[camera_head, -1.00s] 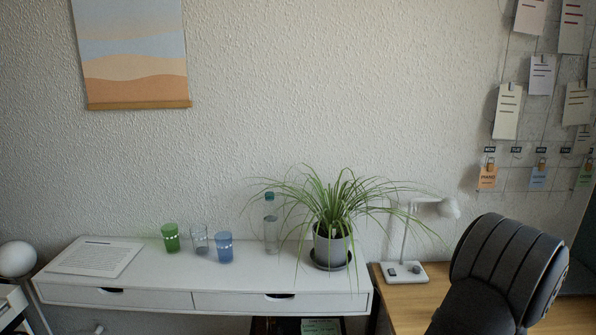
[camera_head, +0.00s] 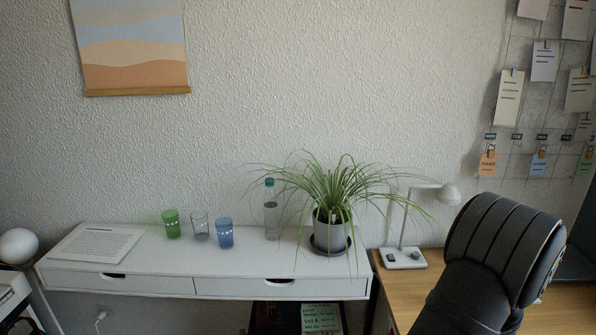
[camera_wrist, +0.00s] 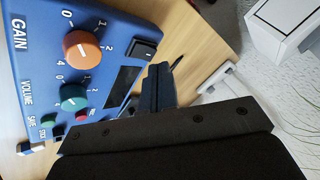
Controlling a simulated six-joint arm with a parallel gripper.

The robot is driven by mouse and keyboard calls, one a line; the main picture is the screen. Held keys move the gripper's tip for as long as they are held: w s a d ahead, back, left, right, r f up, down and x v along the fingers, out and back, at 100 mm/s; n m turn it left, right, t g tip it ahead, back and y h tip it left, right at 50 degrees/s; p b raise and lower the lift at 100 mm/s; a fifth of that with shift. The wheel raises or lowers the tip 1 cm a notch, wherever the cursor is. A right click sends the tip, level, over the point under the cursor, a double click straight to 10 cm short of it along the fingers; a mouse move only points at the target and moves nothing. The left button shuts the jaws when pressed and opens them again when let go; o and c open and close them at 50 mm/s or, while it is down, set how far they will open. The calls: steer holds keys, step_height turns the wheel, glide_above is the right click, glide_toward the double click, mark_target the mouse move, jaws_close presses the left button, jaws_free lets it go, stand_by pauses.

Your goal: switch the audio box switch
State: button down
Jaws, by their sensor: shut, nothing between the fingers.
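The blue audio box (camera_wrist: 100,20) fills the upper left of the wrist view. It carries an orange GAIN knob (camera_wrist: 81,46), a teal VOLUME knob (camera_wrist: 73,97), a dark display (camera_wrist: 122,86) and small red and green buttons. A black rocker switch (camera_wrist: 148,47) sits near its right edge. My gripper (camera_wrist: 158,70) is shut and empty, with its dark fingertips just below and right of the switch in the picture. I cannot tell whether they touch the box. The head view shows neither the box nor my gripper.
The box lies on a wooden surface (camera_wrist: 188,40). A white cabinet (camera_wrist: 285,25) is at the wrist view's upper right. In the head view, a white desk (camera_head: 150,258) holds glasses, a bottle (camera_head: 270,213) and a potted plant (camera_head: 331,230).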

steer(key=shift+w+r, duration=0.25)
steer(key=shift+r, duration=1)
steer(key=shift+w+r, duration=0.2)
steer(key=shift+r, duration=1)
steer(key=shift+f, duration=0.1)
steer(key=shift+s+f, duration=0.2)
steer(key=shift+f, duration=0.9)
steer(key=shift+s+f, duration=0.25)
steer(key=shift+f, duration=0.9)
steer(key=shift+s+f, duration=0.2)
steer(key=shift+f, duration=0.9)
steer(key=w+a+r+n+g, duration=0.1)
steer(key=r+n, duration=0.1)
steer(key=r, duration=0.6)
steer(key=w+r+n+g, duration=0.2)
steer(key=r+n, duration=0.1)
steer(key=r, duration=0.5)
steer(key=shift+a+y, duration=0.35)
steer(key=shift+y, duration=0.05)
